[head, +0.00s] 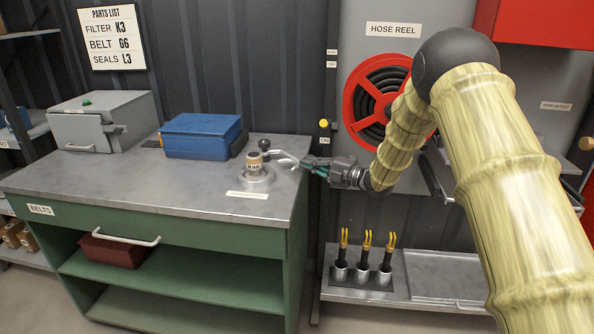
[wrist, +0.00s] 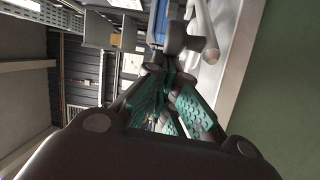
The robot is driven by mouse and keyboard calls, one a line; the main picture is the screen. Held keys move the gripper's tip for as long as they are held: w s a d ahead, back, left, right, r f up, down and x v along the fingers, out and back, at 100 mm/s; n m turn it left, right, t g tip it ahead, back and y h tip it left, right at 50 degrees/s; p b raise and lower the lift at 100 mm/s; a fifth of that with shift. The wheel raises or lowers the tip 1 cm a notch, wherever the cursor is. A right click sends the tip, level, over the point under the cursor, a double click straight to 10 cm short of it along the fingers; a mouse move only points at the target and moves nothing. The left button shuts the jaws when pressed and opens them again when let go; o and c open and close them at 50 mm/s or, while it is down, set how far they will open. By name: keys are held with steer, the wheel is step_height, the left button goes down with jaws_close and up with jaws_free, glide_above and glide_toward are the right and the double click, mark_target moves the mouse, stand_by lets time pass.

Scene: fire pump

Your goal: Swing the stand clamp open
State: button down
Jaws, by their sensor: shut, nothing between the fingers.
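The stand (head: 257,178) is a round grey metal base near the right edge of the metal worktop. A brown, labelled cylinder (head: 254,162) stands upright in it. The stand clamp (head: 284,157) is a pale curved arm with a dark round knob (head: 264,144) beside the cylinder. My gripper (head: 307,163) is shut and empty, just right of the clamp arm at the worktop's edge. In the wrist view the teal finger pads (wrist: 172,72) come together just below a dark knob (wrist: 190,38). Whether the fingers touch the clamp I cannot tell.
A blue box (head: 200,137) and a grey lidded case (head: 105,120) stand at the back of the worktop. A red hose reel (head: 377,98) is on the wall behind my arm. Several yellow-tipped tools (head: 366,248) stand on the low shelf at right. The worktop's front left is clear.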

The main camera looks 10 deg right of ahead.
steer(key=shift+w+d+r, duration=0.15)
steer(key=shift+w+d, duration=0.05)
steer(key=shift+d, duration=0.15)
steer(key=shift+w+d+r, duration=0.1)
steer(key=shift+d+r, duration=0.05)
steer(key=s+a, duration=0.3)
steer(key=b+v, duration=0.1)
steer(key=v, duration=0.8)
steer(key=shift+d+b, duration=0.3)
steer(key=shift+b, duration=0.1)
